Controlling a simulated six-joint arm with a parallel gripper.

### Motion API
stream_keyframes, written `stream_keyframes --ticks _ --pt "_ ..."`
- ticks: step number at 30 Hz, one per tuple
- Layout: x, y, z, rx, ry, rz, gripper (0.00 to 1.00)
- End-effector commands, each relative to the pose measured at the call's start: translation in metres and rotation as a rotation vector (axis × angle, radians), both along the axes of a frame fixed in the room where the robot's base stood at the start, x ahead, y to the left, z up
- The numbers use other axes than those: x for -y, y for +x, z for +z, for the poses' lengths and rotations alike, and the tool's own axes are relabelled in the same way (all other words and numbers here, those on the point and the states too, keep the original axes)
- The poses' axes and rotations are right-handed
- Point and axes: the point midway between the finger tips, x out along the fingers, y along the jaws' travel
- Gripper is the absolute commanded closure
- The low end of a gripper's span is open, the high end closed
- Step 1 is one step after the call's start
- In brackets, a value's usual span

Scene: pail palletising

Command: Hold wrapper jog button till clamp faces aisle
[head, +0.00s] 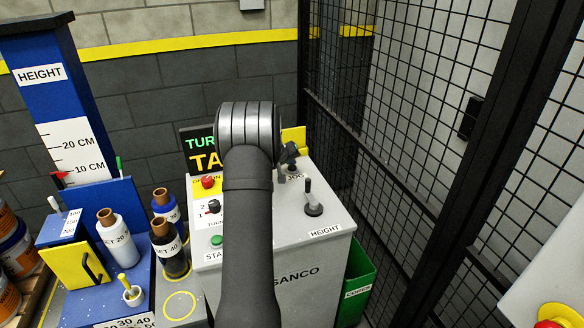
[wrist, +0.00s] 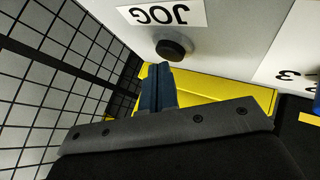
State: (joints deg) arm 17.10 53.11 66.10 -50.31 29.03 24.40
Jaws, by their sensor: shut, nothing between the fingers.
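The jog button (wrist: 174,50) is a dark round cap on the light grey panel, beside the upside-down JOG label (wrist: 163,14) in the wrist view. My gripper (wrist: 158,70) is shut and empty. Its fingertips are right at the button's near edge in the wrist view; I cannot tell whether they touch or press it. In the head view my gripper (head: 284,172) is small and partly behind my arm, over the back right of the grey control box (head: 318,260). The jog button is hidden there. The wrapper, its clamp and the aisle cannot be made out.
A black lever (head: 311,200) marked HEIGHT stands right of my arm. A red button (head: 208,182), a black selector (head: 213,206) and a green button (head: 217,241) lie left of it. A mesh fence (head: 400,150) rises at right, with a green bin (head: 357,283) beside the box.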

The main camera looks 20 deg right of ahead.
Motion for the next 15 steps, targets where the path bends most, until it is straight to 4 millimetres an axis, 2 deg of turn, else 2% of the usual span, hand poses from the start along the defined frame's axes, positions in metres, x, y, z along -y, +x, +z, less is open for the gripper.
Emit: stream_keyframes --ticks 4,15 --pt "0.0 0.0002 0.0078 0.002 0.001 -0.001 1.0" --pt "0.0 0.0004 0.0112 0.002 0.0 0.0 1.0"
